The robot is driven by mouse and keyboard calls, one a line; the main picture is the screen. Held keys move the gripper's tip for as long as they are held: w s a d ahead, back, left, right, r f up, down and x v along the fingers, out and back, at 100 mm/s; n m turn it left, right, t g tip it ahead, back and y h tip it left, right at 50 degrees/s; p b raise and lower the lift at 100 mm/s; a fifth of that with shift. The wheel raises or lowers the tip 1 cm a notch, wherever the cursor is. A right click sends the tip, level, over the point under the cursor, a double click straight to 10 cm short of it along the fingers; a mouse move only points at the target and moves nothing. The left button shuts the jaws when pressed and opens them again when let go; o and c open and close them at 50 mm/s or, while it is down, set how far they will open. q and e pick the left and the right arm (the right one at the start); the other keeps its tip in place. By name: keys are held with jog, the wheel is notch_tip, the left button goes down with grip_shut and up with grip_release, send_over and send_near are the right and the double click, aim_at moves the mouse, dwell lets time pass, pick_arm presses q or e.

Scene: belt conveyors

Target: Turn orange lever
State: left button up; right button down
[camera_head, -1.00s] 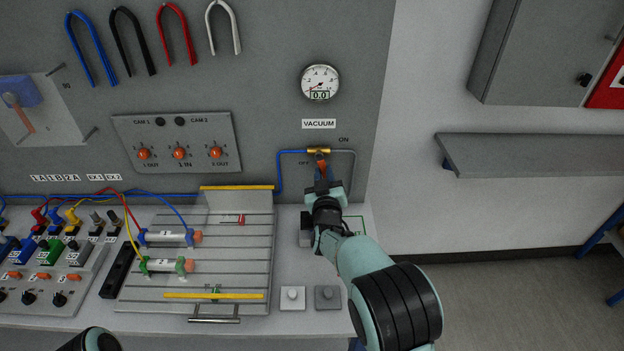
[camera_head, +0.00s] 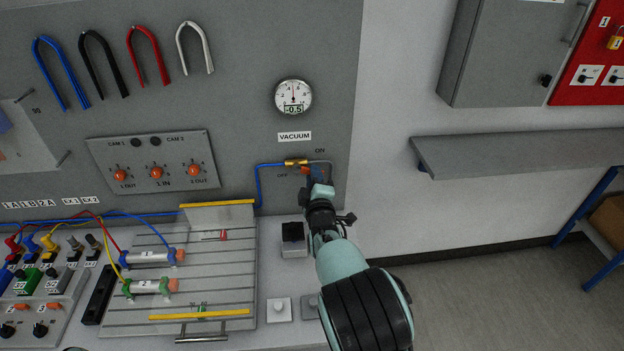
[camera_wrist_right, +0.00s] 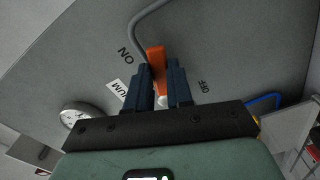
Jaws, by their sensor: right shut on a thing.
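The orange lever (camera_head: 305,170) sits on the brass valve (camera_head: 296,162) of the pipe on the grey panel, under the VACUUM label (camera_head: 294,136). My right gripper (camera_head: 319,180) is at the lever and hides part of it. In the right wrist view the lever (camera_wrist_right: 156,60) lies between the two dark blue fingers (camera_wrist_right: 160,85), which are shut on it. The ON and OFF marks show on either side of them. The vacuum gauge (camera_head: 293,97) above reads about -0.5. My left gripper is not in view.
A slotted plate (camera_head: 225,265) with cylinders stands on the bench to the left. A small black-topped block (camera_head: 293,240) is close beside my right arm. Open floor lies at the lower right.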

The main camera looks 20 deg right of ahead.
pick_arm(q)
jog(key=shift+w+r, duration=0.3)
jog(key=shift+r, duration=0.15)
pick_arm(e)
jog(key=shift+d+r+n, duration=0.1)
jog(key=shift+r+n, duration=0.3)
jog(key=shift+n, duration=0.5)
jog(key=shift+r+n, duration=0.4)
jog(key=shift+n, duration=0.5)
jog(key=c, duration=1)
grip_release()
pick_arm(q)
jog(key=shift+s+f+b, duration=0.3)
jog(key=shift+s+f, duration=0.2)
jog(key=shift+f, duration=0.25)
pick_arm(e)
jog(key=s+a, duration=0.2)
jog(key=s, duration=1.1)
jog(key=shift+a, duration=0.35)
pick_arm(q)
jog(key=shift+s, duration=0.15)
pick_arm(e)
jog(key=shift+s, duration=0.1)
